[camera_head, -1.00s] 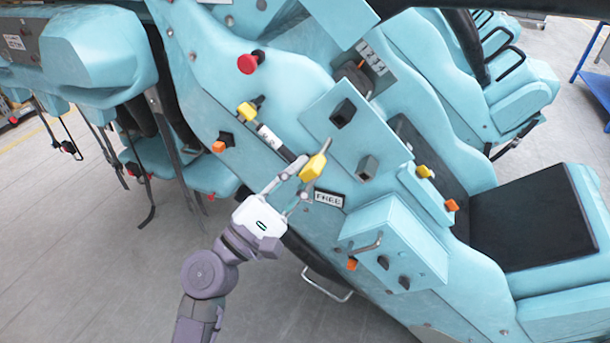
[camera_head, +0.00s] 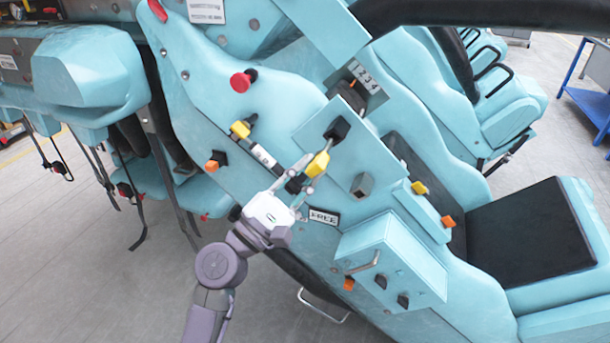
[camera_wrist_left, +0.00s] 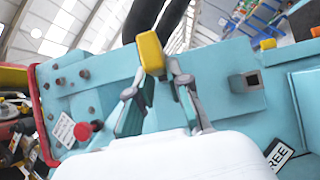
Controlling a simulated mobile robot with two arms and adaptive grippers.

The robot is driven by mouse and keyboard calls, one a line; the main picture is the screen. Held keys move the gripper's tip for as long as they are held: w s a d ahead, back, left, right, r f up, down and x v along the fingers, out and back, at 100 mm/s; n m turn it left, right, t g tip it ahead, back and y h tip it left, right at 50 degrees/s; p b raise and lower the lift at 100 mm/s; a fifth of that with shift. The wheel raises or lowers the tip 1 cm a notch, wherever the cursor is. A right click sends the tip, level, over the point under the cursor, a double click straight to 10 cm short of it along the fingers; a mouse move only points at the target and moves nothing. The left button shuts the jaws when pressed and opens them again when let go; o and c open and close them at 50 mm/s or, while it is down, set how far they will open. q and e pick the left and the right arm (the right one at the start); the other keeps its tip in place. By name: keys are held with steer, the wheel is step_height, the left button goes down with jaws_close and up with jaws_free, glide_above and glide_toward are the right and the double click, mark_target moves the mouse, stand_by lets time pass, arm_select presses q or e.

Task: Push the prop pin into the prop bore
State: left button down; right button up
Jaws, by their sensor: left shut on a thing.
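My left gripper (camera_head: 309,177) is shut on the yellow grip of the prop pin (camera_head: 318,165). The pin's thin metal rod points up toward a black square socket (camera_head: 338,128) on a raised teal panel. The rod's end shows at the socket's lower edge; I cannot tell whether it is inside. This socket looks like the prop bore, though no label shows. A second, greyer socket (camera_head: 362,186) sits lower on the same panel and shows in the left wrist view (camera_wrist_left: 246,82). There the yellow grip (camera_wrist_left: 150,53) hides the rod. My right gripper is not in view.
A red knob (camera_head: 241,82), another yellow grip (camera_head: 240,129) and a "FREE" plate (camera_head: 323,217) are on the teal car side. A teal box with a handle (camera_head: 390,262) juts out below the panel. A black seat (camera_head: 530,225) lies to the right. Floor is clear at lower left.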

mark_target(318, 154)
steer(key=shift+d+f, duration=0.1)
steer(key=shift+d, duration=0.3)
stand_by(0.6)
arm_select(q)
steer(key=shift+w, duration=0.1)
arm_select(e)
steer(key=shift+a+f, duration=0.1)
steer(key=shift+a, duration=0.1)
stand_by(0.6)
arm_select(q)
steer(key=shift+w+d+b, duration=0.25)
steer(key=shift+w+b, duration=0.15)
steer(key=shift+w, duration=0.35)
steer(key=shift+w+d+b, duration=0.25)
steer(key=shift+w+b, duration=0.15)
steer(key=shift+w, duration=0.35)
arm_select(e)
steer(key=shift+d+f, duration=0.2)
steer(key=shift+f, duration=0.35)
arm_select(q)
steer(key=shift+w+d+b, duration=0.2)
steer(key=shift+w+b, duration=0.05)
steer(key=shift+w, duration=0.35)
steer(key=shift+w+d+b, duration=0.2)
steer(key=shift+w+b, duration=0.05)
steer(key=shift+w, duration=0.35)
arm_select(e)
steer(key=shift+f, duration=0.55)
